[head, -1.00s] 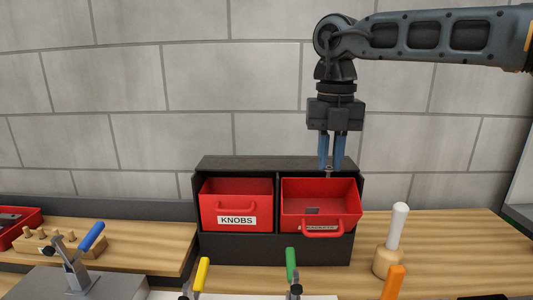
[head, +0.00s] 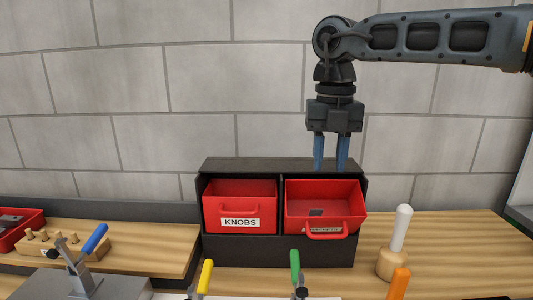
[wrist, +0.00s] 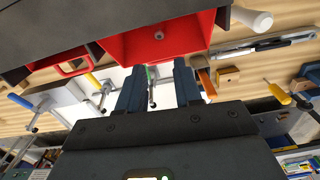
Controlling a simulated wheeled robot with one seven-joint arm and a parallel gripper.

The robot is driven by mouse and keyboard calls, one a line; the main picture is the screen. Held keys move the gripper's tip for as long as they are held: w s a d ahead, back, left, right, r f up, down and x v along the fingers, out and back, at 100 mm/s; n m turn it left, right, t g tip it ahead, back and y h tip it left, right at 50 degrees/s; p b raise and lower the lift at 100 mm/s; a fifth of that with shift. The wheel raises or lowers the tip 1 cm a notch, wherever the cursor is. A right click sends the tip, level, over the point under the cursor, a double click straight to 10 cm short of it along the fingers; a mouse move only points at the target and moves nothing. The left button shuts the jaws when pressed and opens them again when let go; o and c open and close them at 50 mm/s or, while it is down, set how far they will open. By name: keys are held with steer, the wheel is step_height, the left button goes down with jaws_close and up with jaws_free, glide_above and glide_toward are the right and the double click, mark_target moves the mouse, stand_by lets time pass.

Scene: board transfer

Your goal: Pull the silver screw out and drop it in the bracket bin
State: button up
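My gripper (head: 331,163) is open and empty-looking, pointing down above the right-hand red bin. That bin (head: 347,222) is pulled out of the black cabinet; its front label is partly hidden by the handle and hard to read. A small grey piece (head: 316,212) lies inside it.
The KNOBS bin (head: 240,192) sits to the left in the black cabinet (head: 220,250). Toggle clamps with blue (head: 95,238), yellow and green (head: 295,262) handles stand in front. A white-handled tool in a wooden base (head: 392,262) stands right.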

steer(key=shift+o, duration=0.9)
step_height(320, 180, up, 8)
steer(key=b, duration=0.1)
steer(key=shift+f, duration=0.15)
stand_by(0.3)
